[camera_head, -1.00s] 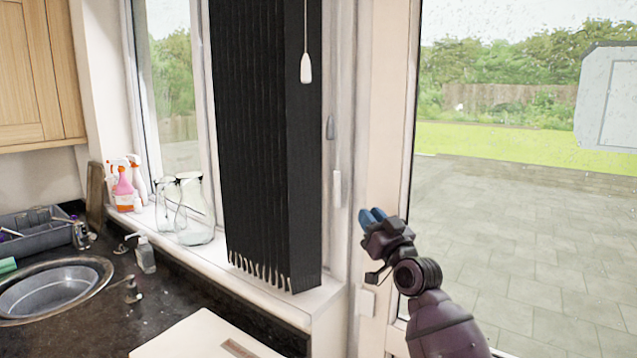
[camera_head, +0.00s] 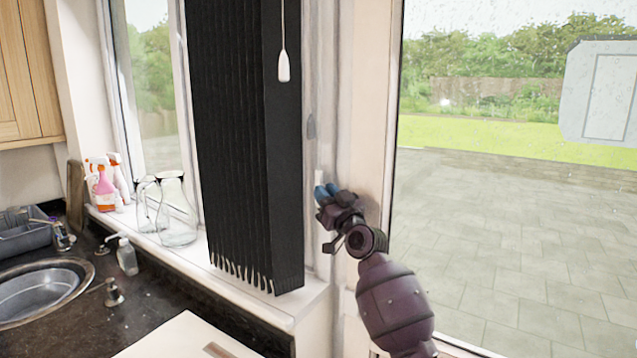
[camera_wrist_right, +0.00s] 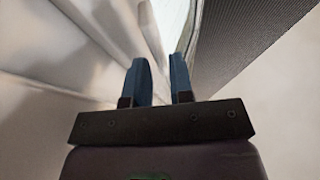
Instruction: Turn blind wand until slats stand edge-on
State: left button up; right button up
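The black blind (camera_head: 240,140) hangs as a bunch of upright slats in front of the window; its dark side also shows in the right wrist view (camera_wrist_right: 250,40). A white wand or cord with a white end piece (camera_head: 284,66) hangs before the blind's upper right part. My right gripper (camera_head: 326,190) is right of the blind and lower than that end piece, beside the window frame. In the right wrist view, its blue fingers (camera_wrist_right: 161,64) stand apart with nothing between them. My left gripper is not in view.
A grey handle (camera_head: 310,127) and a small white fitting (camera_head: 319,160) are on the frame near my right fingers. Glass jugs (camera_head: 175,210) and spray bottles (camera_head: 105,183) stand on the sill. A sink (camera_head: 40,290) is at lower left. A glazed door fills the right side.

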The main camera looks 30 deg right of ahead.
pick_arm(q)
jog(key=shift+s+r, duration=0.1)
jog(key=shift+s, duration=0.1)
pick_arm(e)
jog(key=shift+x, duration=1.75)
grip_shut()
jog(key=shift+r+n+y+b, duration=0.1)
jog(key=shift+n+y+b, duration=0.2)
jog(key=shift+y+b, duration=0.55)
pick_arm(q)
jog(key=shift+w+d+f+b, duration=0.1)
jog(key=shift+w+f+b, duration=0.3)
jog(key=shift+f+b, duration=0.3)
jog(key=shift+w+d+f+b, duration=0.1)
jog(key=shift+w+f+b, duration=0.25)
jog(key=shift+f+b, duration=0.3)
pick_arm(e)
jog(key=shift+n+y, duration=0.3)
jog(key=shift+y, duration=0.25)
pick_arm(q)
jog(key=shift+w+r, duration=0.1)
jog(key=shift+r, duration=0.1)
pick_arm(e)
grip_release()
